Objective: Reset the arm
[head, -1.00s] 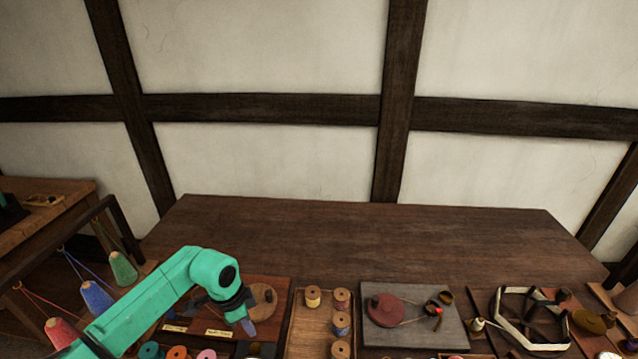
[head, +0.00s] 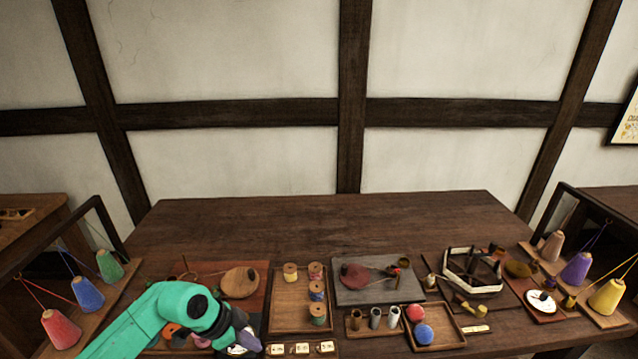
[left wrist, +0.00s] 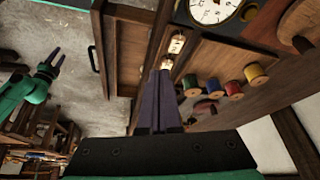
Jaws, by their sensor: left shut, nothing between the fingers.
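My left arm reaches in from the lower left of the head view in teal. Its gripper (head: 243,341) is over the table's front left part, near the wooden disc (head: 240,282). In the left wrist view, the two dark fingers (left wrist: 158,98) lie together, shut with nothing between them. Another teal arm with a dark gripper (left wrist: 50,62), likely my right one, shows small at the left of that view. Its finger gap is too small to judge. The right arm does not show in the head view.
The dark table (head: 310,225) is bare toward the wall. Its front holds a spool tray (head: 290,318), a grey board (head: 375,294), a tray with red and blue balls (head: 445,345) and an octagonal frame (head: 474,290). Cone racks with red (head: 61,329) and yellow (head: 607,297) cones flank it.

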